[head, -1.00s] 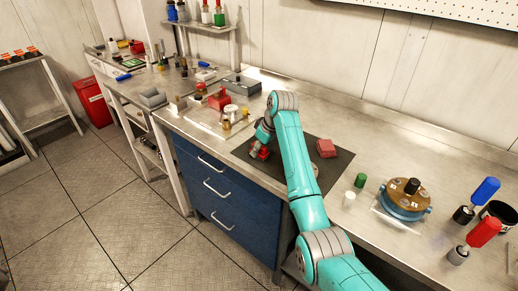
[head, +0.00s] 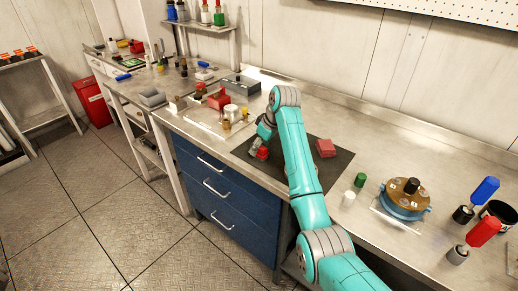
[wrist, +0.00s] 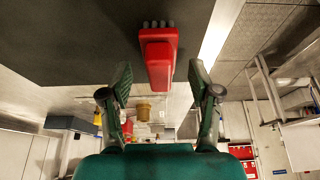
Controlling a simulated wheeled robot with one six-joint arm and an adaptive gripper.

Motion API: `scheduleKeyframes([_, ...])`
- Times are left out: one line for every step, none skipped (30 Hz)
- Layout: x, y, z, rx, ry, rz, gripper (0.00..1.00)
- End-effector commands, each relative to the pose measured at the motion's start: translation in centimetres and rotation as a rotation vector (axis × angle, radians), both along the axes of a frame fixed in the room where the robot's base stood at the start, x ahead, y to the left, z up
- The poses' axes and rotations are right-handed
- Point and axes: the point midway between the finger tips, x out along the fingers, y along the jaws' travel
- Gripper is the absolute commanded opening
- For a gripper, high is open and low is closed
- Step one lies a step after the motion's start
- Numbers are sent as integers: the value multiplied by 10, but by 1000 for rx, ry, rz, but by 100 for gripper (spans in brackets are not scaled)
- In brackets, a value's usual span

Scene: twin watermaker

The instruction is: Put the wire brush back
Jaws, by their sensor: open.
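A red piece with a row of grey tufts at one end, which looks like the wire brush (wrist: 158,55), shows at the top middle of the wrist view. In the head view it is a small red shape (head: 262,153) at the left part of the dark mat (head: 310,175), close to my gripper (head: 257,143). In the wrist view my gripper (wrist: 160,80) is open, with one finger on each side of the red piece's near end. Gaps show between the fingers and the piece. I cannot tell whether it rests flat on the mat.
A red block (head: 326,148) lies on the mat, right of my arm. A green cap (head: 361,180), a white cup (head: 348,198) and a blue round housing (head: 405,200) stand further right. A tray of parts (head: 215,120) and a grey box (head: 241,86) are to the left.

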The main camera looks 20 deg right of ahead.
Motion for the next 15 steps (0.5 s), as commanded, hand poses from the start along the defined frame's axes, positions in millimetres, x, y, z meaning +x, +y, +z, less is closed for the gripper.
scheduleKeyframes([-2, -2, 9, 0, -4, -1, 62])
scheduleKeyframes([-4, -4, 15, -1, -4, 0, 62])
scheduleKeyframes([-7, -5, 22, 0, -4, -1, 62])
scheduleKeyframes([-8, -7, 28, 0, -4, -1, 62])
scheduleKeyframes([-11, -8, 34, 0, -4, -1, 62])
scheduleKeyframes([-13, -10, 41, 0, -4, -1, 62])
scheduleKeyframes([-15, -12, 47, 1, -3, -2, 62])
scheduleKeyframes([-17, -13, 53, 0, -5, -2, 62])
scheduleKeyframes([-19, -15, 60, 0, -2, -2, 62])
scheduleKeyframes([-21, -16, 65, 0, -4, -2, 62])
scheduleKeyframes([-22, -17, 69, 0, -4, -2, 62])
scheduleKeyframes([-24, -19, 74, -1, -2, -2, 62])
scheduleKeyframes([-26, -19, 78, -1, -2, -2, 62])
scheduleKeyframes([-27, -20, 81, -1, -2, -1, 62])
scheduleKeyframes([-28, -21, 85, 0, -1, 0, 62])
